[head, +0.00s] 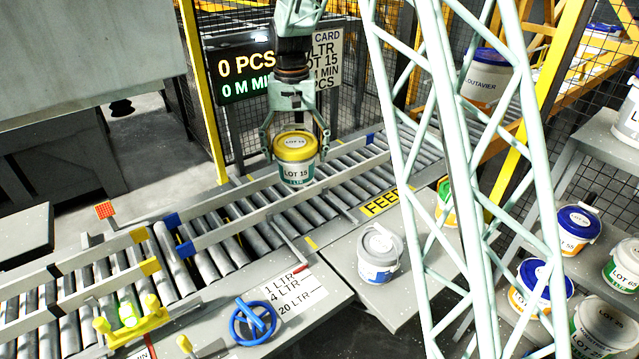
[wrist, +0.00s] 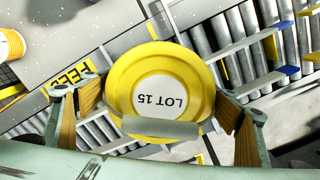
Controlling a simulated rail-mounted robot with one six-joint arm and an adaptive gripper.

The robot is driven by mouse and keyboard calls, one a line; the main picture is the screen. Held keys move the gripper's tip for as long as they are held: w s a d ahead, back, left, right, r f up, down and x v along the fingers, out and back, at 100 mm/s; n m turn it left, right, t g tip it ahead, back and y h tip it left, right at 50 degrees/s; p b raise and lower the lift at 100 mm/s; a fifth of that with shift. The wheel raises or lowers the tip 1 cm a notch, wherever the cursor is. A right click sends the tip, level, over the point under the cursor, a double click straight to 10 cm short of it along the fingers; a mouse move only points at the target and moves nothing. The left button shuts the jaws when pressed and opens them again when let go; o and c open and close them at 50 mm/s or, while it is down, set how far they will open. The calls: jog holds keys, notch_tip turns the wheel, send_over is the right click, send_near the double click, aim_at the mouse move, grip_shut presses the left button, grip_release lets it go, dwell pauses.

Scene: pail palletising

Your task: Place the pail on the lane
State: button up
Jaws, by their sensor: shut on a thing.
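A pail (head: 296,160) with a yellow lid and a white and green body reads LOT 15. My gripper (head: 296,152) is shut on it, one finger on each side, and holds it upright over the lane. In the wrist view the yellow lid of the pail (wrist: 160,92) fills the middle, between the two fingers of my gripper (wrist: 158,115). The lane (head: 262,236) is a grey roller conveyor with side rails, and it also shows in the wrist view (wrist: 232,32). The gap under the pail is hard to judge.
A grey-lidded pail (head: 380,253) stands on the plate beside the lane, near the FEED label (head: 381,203). A blue handwheel (head: 254,320) and a yellow fixture (head: 131,321) sit at the front. Several pails stand on the right shelves. A lattice column crosses the view.

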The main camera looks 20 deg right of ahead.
jog(key=shift+w, duration=0.1)
dwell(0.4)
jog(key=shift+w+f+n, duration=0.3)
jog(key=shift+w+n, duration=0.1)
jog(key=shift+w, duration=0.2)
jog(key=w+f+n+p, duration=0.4)
jog(key=w+f+n, duration=0.5)
jog(key=w, duration=0.4)
jog(key=shift+f+n+p, duration=0.35)
jog(key=shift+n+p, duration=0.05)
jog(key=shift+n, duration=0.4)
notch_tip(320, 180, down, 6)
jog(key=shift+f, duration=0.2)
jog(key=shift+f, duration=1.8)
